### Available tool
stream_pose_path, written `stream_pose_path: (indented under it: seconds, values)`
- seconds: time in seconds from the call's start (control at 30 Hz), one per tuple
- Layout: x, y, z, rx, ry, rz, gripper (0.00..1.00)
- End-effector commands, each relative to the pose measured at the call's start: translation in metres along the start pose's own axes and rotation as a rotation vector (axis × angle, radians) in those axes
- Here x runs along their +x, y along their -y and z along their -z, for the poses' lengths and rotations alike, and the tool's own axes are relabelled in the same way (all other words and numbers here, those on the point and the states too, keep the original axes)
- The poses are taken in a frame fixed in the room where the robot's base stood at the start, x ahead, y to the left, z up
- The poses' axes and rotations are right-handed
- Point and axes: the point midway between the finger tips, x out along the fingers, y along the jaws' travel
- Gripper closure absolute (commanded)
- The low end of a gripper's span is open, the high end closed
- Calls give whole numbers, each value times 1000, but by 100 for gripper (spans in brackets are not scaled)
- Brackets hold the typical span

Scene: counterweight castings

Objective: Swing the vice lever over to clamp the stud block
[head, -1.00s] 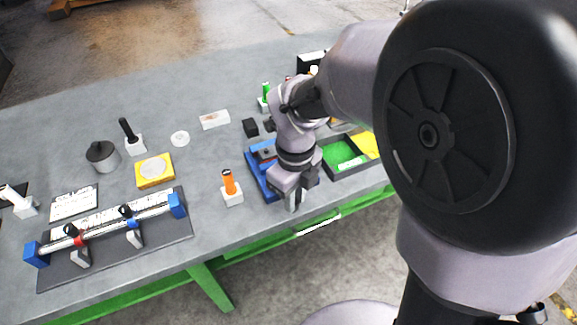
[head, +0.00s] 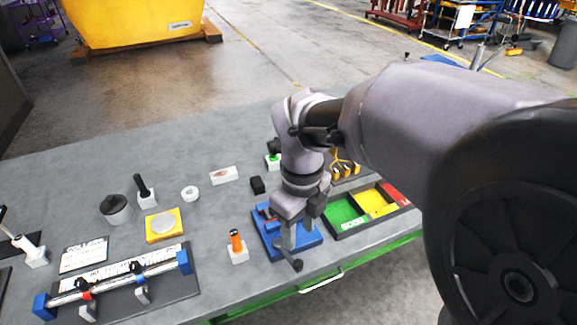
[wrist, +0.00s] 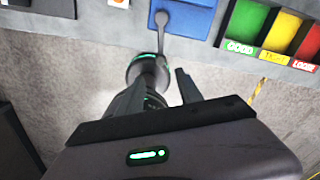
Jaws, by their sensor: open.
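The blue vice (head: 309,238) stands near the table's front edge, and its blue base (wrist: 192,18) shows at the top of the wrist view. Its grey lever (wrist: 161,38) has a round end and points towards the table's front edge. My gripper (wrist: 160,82) is open. In the wrist view, its fingers point towards the lever, one to each side of the lever's line. In the head view, my gripper (head: 301,222) hangs over the vice and hides part of it. I cannot make out the stud block behind it, nor whether the fingers touch the lever.
A white block with an orange post (head: 237,247) stands left of the vice. A tray with green, yellow and red compartments (head: 347,229) stands close on the right. A rail fixture (head: 170,291) lies at the front left.

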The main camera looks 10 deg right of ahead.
Motion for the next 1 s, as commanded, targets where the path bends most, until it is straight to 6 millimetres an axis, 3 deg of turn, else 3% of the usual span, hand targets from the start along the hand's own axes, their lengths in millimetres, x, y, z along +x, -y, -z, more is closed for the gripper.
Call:
stream_pose_path:
  seconds: [0.03, 0.2, 0.67, 0.77, 1.0]
  values:
    - [-20, 0, 0, -1, 2, 2, 57]
    - [-53, 0, 0, -1, 0, 1, 57]
    - [-62, -1, 3, -40, 10, 2, 57]
    - [-67, -9, 20, -300, 78, 29, 57]
    - [-63, -46, 81, -1416, 222, 355, 57]
